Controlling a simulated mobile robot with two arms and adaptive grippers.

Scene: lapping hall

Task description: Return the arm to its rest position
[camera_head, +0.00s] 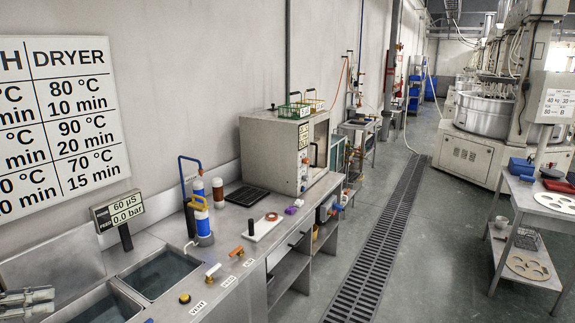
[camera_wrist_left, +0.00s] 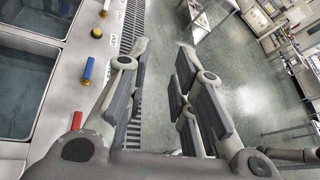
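My left gripper (camera_head: 40,301) shows at the lower left edge of the head view, beside the sink basins. In the left wrist view its two fingers (camera_wrist_left: 163,72) stand apart with nothing between them, and floor and a drain grate show beyond. The gripper is open and empty. Most of my left arm is outside the head view. My right gripper is not seen in either view.
The counter has water-filled basins (camera_head: 160,273), a display (camera_head: 118,211), colored valve handles (camera_head: 212,271) and a blue-and-white canister (camera_head: 203,226). A box-shaped oven (camera_head: 262,148) stands farther back. A floor grate (camera_head: 372,262) runs along the open aisle. A metal table (camera_head: 540,205) stands right.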

